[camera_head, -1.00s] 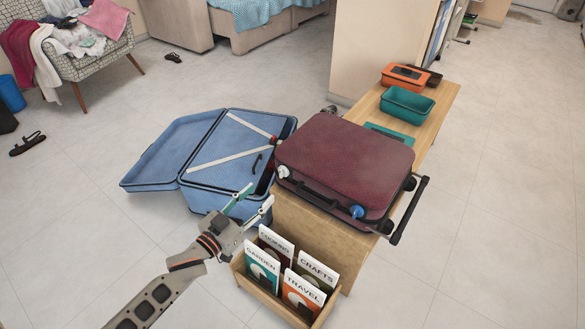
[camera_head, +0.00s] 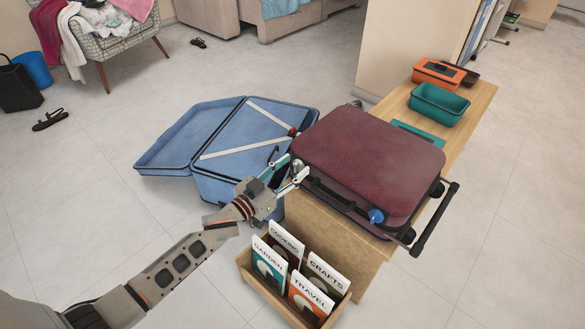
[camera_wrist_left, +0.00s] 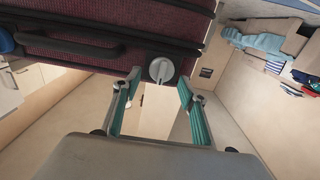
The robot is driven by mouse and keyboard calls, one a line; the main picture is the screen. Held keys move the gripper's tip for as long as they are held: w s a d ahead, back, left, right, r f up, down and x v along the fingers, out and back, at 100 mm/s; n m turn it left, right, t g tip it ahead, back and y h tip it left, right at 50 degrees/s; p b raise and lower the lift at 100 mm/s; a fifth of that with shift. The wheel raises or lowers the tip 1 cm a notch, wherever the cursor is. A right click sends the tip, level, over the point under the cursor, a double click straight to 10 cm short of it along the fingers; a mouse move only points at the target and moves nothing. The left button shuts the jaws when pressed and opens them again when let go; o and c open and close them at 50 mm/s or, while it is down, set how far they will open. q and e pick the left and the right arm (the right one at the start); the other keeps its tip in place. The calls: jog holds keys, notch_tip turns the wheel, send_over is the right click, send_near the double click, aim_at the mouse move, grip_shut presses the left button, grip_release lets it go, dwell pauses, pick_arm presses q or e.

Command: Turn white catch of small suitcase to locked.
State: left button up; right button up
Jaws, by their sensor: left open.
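The small maroon suitcase (camera_head: 365,160) lies closed on a wooden bench, its handle side facing my left arm. Its white catch (camera_wrist_left: 161,70) is a round knob with a raised grip bar, which looks close to upright in the wrist view. My left gripper (camera_head: 291,169) is open at that corner of the suitcase. In the wrist view its teal-padded fingers (camera_wrist_left: 161,82) stand on either side of the catch, apart from it. In the head view the fingers mostly hide the white catch. A blue catch (camera_head: 376,215) sits at the suitcase's other end.
A large open blue suitcase (camera_head: 215,150) lies on the floor beyond the gripper. A wooden box of books (camera_head: 259,285) stands in front of the bench (camera_head: 318,236). Teal (camera_head: 440,104) and orange (camera_head: 438,73) containers stand on the bench behind the maroon suitcase.

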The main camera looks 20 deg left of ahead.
pick_arm(q)
jog(key=c, duration=1.1)
